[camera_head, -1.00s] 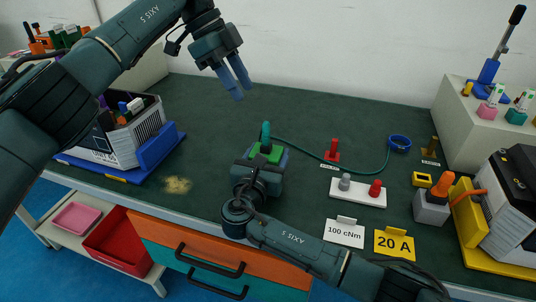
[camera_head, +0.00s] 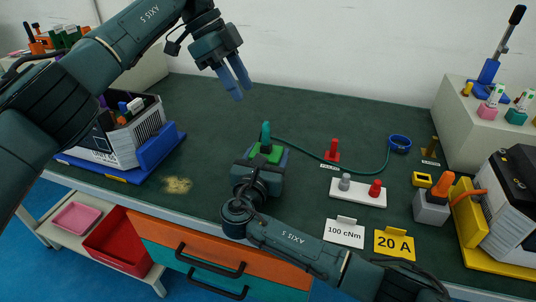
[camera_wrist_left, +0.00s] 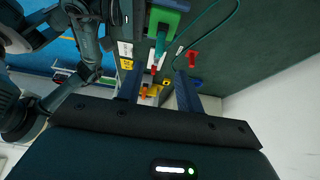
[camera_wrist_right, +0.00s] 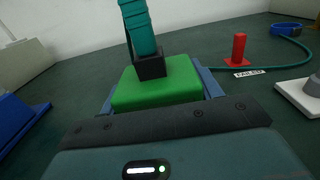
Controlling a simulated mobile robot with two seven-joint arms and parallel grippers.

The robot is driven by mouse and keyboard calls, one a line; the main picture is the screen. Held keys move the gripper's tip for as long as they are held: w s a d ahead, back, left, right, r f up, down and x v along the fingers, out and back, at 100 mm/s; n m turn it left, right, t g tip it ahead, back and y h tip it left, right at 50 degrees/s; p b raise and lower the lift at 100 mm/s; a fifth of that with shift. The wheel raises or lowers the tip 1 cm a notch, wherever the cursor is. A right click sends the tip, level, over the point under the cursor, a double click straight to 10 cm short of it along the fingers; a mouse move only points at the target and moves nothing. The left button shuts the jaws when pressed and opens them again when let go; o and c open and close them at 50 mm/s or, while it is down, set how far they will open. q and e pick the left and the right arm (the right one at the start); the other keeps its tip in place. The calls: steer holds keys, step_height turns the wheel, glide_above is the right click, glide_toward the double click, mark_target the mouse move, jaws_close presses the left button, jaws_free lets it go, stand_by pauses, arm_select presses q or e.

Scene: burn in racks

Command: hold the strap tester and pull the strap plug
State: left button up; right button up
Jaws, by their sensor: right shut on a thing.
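The strap tester (camera_head: 268,151) is a green-topped block on the dark green bench mat. My right gripper (camera_head: 262,162) is shut on it, with a blue finger along each side in the right wrist view (camera_wrist_right: 157,93). The teal strap plug (camera_head: 265,133) stands upright in a black collar on top of the tester, also seen in the right wrist view (camera_wrist_right: 138,28). A thin teal cord runs from it to a blue wrist band (camera_head: 400,143). My left gripper (camera_head: 243,92) is open and empty, above and left of the plug, fingers pointing down.
A red peg (camera_head: 333,151) stands right of the tester, near the cord. A white base (camera_head: 358,197) with a grey and a red knob lies at front right, behind two label cards. The mat behind the tester is clear.

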arm_select(q)
steer(key=shift+o, duration=0.4)
steer(key=m+t+y, duration=0.3)
steer(key=m+y, duration=0.1)
steer(key=m, duration=2.3)
glide_toward(265, 122)
steer(key=f, duration=0.4)
steer(key=d+f, duration=0.1)
steer(key=f, duration=0.3)
steer(key=w+d+f, duration=0.1)
steer(key=f, duration=0.3)
steer(key=shift+f, duration=0.25)
steer(key=shift+c, duration=0.3)
steer(key=shift+a, duration=0.1)
jaws_close()
